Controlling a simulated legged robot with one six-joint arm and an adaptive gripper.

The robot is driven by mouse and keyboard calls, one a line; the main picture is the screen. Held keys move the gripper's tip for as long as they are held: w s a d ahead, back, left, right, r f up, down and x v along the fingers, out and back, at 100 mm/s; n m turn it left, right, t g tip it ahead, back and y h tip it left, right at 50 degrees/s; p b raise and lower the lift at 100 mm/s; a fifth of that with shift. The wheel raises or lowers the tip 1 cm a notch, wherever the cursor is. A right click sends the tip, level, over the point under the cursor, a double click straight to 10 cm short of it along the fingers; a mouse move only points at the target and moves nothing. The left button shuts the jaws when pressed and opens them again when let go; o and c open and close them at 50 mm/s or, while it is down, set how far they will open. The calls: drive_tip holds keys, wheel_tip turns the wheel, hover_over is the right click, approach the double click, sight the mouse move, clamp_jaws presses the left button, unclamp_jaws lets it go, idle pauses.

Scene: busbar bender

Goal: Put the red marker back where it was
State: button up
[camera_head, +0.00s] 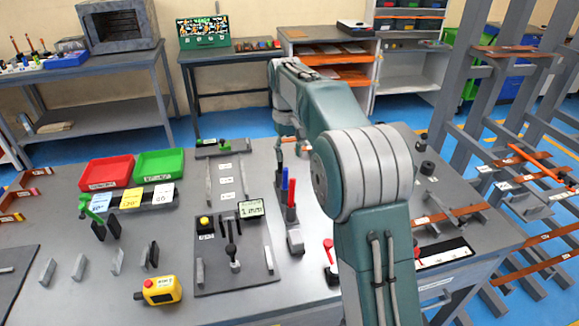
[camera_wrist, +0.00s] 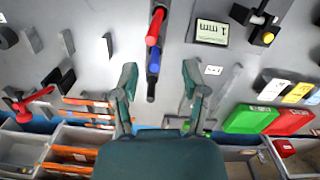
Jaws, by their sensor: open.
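The red marker (camera_head: 291,191) stands upright in a dark narrow holder (camera_head: 291,215) on the grey table, beside the blue marker (camera_head: 284,180). In the wrist view the red marker (camera_wrist: 154,28) lies beyond the fingertips, and the blue marker (camera_wrist: 153,61) is nearer, close to the line between them. The dark holder (camera_wrist: 151,92) also shows there. My gripper (camera_wrist: 159,72) is open and empty, its two fingers apart on either side of the holder's line. In the head view my arm hides most of the gripper.
A panel with a small display (camera_head: 251,209) and levers sits left of the holder. Red (camera_head: 107,172) and green (camera_head: 159,164) trays stand at the left. A yellow button box (camera_head: 160,290) is at the front, and a red-handled lever (camera_head: 329,252) is to the right.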

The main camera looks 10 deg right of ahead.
drive_tip(key=s+r+m+t, duration=0.15)
drive_tip(key=s+r, duration=0.25)
drive_tip(key=s, duration=0.4)
drive_tip(key=s+r+n+t, duration=0.1)
drive_tip(key=s+r+t, duration=0.1)
drive_tip(key=s+r, duration=0.35)
drive_tip(key=s+f+m+t, duration=0.1)
drive_tip(key=s+f, duration=0.3)
drive_tip(key=s, duration=0.6)
drive_tip(key=s+f+t, duration=0.2)
drive_tip(key=s+f, duration=0.1)
drive_tip(key=s, duration=0.7)
drive_tip(key=shift+s+f+m, duration=0.25)
drive_tip(key=shift+f+m, duration=0.1)
drive_tip(key=shift+d, duration=0.1)
